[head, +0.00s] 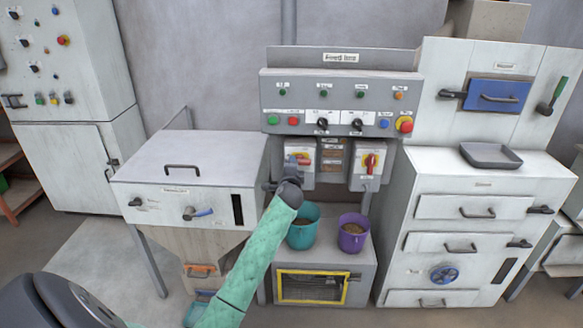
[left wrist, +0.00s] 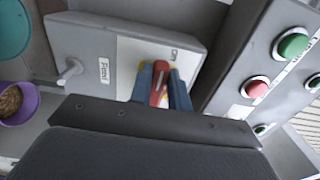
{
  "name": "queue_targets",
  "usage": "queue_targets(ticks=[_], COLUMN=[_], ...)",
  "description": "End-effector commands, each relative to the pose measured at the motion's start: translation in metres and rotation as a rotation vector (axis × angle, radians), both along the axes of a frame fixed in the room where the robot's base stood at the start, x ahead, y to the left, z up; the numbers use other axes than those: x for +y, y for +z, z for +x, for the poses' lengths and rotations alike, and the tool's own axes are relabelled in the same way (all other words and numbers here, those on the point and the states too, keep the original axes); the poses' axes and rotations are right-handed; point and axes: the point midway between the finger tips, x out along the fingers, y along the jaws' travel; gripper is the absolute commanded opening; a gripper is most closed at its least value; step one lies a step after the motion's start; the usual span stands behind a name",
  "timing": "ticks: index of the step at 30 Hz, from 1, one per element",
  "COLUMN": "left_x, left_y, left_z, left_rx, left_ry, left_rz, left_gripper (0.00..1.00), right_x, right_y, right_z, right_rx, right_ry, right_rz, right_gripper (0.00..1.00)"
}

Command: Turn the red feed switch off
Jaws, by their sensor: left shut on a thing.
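The red feed switch (left wrist: 159,88) sits on a yellow plate on a grey box (left wrist: 85,40) labelled "Feed" in the left wrist view. My left gripper (left wrist: 162,86) has its two blue-grey fingers closed on either side of the red handle. In the head view my left gripper (head: 297,164) is at the front of the left of two small switch boxes (head: 302,180), partly covering the switch. My right gripper is not in view.
A similar red switch (head: 370,163) is on the box to the right. Above is a panel (head: 340,88) with several buttons and knobs. A teal bucket (head: 303,232) and a purple bucket (head: 353,234) stand below. A white hopper cabinet (head: 190,160) is at the left.

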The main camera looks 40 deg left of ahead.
Motion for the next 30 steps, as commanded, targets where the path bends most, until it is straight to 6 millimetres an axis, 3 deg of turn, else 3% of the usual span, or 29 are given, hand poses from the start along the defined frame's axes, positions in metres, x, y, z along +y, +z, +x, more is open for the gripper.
queue_targets(ticks=[1,16,17,20,30], left_x=[-0.0066,-0.0067,-0.0067,-0.0061,-0.0021], left_y=[-0.0078,-0.0059,-0.0058,-0.0050,-0.0011], left_z=[0.0012,0.0016,0.0016,0.0015,0.0007], left_rx=[0.002,-0.009,-0.009,-0.010,-0.013], left_ry=[-0.009,-0.009,-0.009,-0.008,-0.003], left_rz=[-0.013,-0.027,-0.027,-0.026,-0.023], left_gripper=[0.00,0.00,0.20,0.40,0.40], right_x=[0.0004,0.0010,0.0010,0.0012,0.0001], right_y=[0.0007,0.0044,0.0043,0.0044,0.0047], right_z=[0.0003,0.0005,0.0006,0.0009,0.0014], right_rx=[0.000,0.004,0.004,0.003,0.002], right_ry=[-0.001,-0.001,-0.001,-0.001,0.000], right_rz=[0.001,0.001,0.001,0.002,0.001], right_gripper=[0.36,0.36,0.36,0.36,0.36])
